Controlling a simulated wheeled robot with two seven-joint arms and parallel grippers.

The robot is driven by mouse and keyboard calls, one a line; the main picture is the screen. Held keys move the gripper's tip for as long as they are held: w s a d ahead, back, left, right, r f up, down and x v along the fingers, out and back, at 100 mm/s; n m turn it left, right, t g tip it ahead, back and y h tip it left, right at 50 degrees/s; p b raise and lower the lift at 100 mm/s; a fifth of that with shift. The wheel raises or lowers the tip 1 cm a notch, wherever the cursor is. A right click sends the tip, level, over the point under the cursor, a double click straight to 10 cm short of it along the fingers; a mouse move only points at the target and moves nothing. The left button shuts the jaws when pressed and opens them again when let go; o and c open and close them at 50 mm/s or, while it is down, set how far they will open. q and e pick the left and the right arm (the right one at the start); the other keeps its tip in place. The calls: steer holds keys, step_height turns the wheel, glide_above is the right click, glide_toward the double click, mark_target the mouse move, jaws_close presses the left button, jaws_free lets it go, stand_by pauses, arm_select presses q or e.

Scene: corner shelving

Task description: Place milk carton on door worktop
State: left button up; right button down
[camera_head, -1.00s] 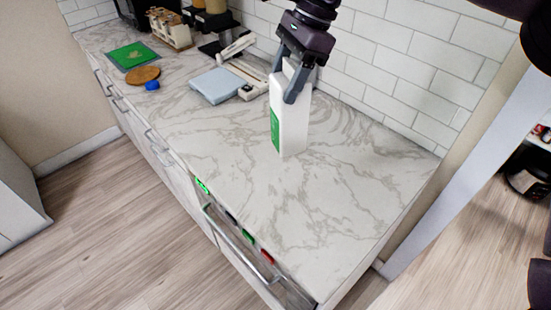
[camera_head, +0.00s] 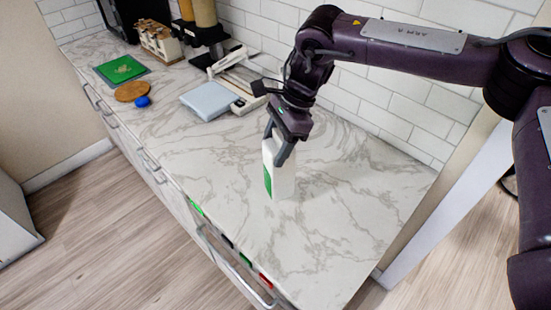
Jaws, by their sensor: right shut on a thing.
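The milk carton (camera_head: 281,183) is white with a green side panel and stands upright. My right gripper (camera_head: 281,148) is shut on its top from above. The carton is over the middle of the marble worktop (camera_head: 345,215); I cannot tell whether its base touches the surface. My right arm comes in from the right. My left gripper is not in view.
A pale blue box (camera_head: 208,100) and a white slicer-like device (camera_head: 238,78) stand behind the carton to the left. A green mat (camera_head: 121,69), a round wooden board (camera_head: 132,91) and a blue ball (camera_head: 142,101) lie at the far left. The worktop's right part is clear.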

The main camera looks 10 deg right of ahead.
mark_target(268, 179)
steer(key=shift+f, duration=0.7)
step_height(268, 179, down, 4)
steer(key=shift+r+p, duration=0.1)
steer(key=shift+p, duration=0.8)
steer(key=shift+f, duration=0.4)
steer(key=shift+c, duration=2.4)
jaws_free()
steer(key=shift+s, duration=0.1)
